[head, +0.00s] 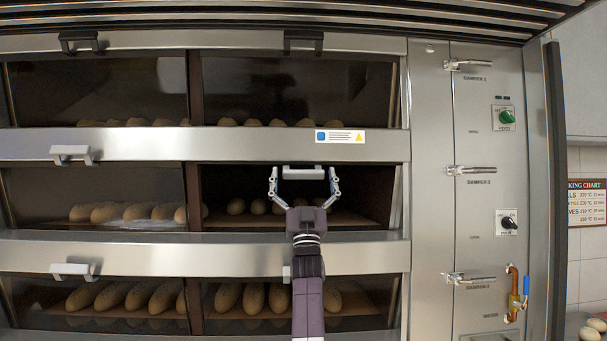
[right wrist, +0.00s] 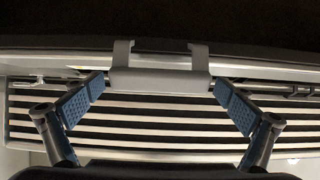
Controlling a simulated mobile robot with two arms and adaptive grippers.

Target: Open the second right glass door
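The second right glass door (head: 370,184) is in the middle row of the oven's right column. Its pale bar handle (head: 302,172) sits lower than the handle of the door to its left, so the door seems displaced; how far it stands open I cannot tell. My right gripper (head: 303,180) has its fingers spread, one at each end of this handle. In the right wrist view the handle (right wrist: 160,80) lies between the blue fingertip pads (right wrist: 160,95), very close to both; contact is unclear. My left gripper is not in view.
Middle left door handle (head: 75,153) and lower left handle (head: 74,271) jut from the steel front. Buns (head: 258,207) lie inside the second right deck. A control panel with damper levers (head: 470,170) stands at right. Slatted vents (head: 280,15) run overhead.

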